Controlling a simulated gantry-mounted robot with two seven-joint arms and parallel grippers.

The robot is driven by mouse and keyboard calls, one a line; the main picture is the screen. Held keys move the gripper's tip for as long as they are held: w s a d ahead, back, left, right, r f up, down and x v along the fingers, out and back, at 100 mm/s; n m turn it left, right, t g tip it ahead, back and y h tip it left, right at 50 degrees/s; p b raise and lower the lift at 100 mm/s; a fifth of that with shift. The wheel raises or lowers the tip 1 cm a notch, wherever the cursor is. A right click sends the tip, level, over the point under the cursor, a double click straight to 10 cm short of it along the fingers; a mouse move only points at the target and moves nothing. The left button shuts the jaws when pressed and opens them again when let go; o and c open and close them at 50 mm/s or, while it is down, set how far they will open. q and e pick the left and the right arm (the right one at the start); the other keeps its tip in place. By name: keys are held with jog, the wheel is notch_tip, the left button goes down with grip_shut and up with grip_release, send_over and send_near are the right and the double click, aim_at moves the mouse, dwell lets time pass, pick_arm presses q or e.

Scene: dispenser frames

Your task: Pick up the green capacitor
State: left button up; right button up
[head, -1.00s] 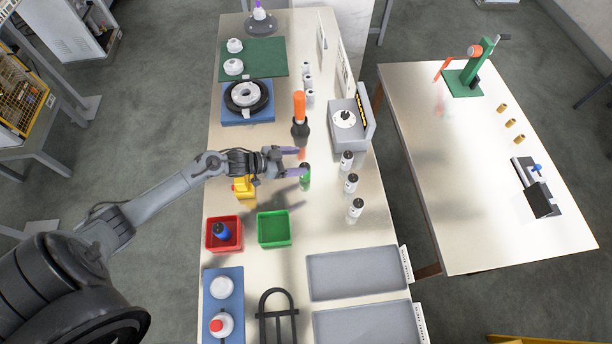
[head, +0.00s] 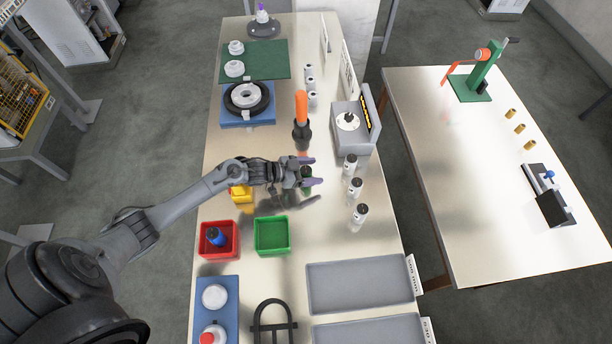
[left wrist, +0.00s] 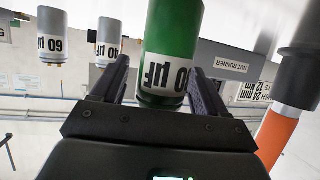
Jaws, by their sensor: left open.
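The green capacitor (left wrist: 172,45) stands between the two open fingers of my left gripper (left wrist: 155,85) in the left wrist view. Its label shows a µF marking, upside down in that view. In the head view the capacitor (head: 307,183) is mostly hidden behind my left gripper (head: 309,172), whose fingers are at either side of it above the table. The fingers are apart, and I cannot tell whether either one touches the capacitor. My right gripper is not in view.
Several white-labelled grey capacitors (head: 354,189) stand just to the right. An orange-handled tool (head: 301,108) stands behind. A yellow object (head: 241,194), a red bin (head: 234,251) holding a blue capacitor (head: 215,236), and a green bin (head: 258,248) are near my left arm. Grey trays (head: 358,299) lie in front.

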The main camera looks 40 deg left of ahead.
pick_arm(q)
jog(key=c, duration=1.1)
